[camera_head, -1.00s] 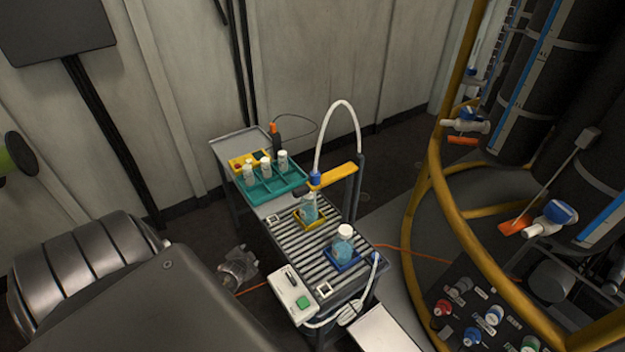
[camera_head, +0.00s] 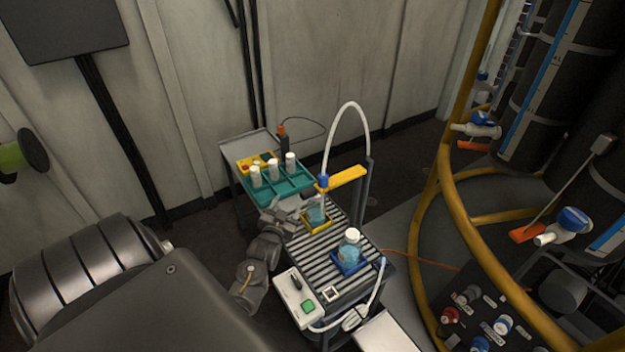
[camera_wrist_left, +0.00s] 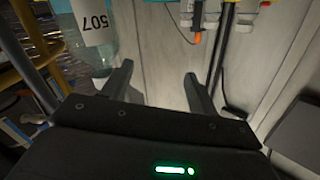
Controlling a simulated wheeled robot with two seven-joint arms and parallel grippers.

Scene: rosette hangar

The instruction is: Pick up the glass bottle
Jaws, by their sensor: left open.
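A clear bottle with blue liquid (camera_head: 316,214) stands in a yellow holder on the roller cart, under a white hose with a blue nozzle. A second bottle with a white cap (camera_head: 349,250) stands in a blue holder nearer the front. My left gripper (camera_head: 292,212) is open and empty, just left of the bottle in the yellow holder. In the left wrist view, a bottle with a white label reading 507 (camera_wrist_left: 92,28) is at the upper left. It lies outside the open fingers (camera_wrist_left: 158,82), left of the left finger. My right gripper is not in view.
A teal tray (camera_head: 286,188) with several white-capped vials stands behind the rollers. A yellow arm (camera_head: 343,178) and the white hose (camera_head: 340,112) rise over the cart. A control box with a green button (camera_head: 299,298) sits at the front left. Yellow rails (camera_head: 447,200) stand right.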

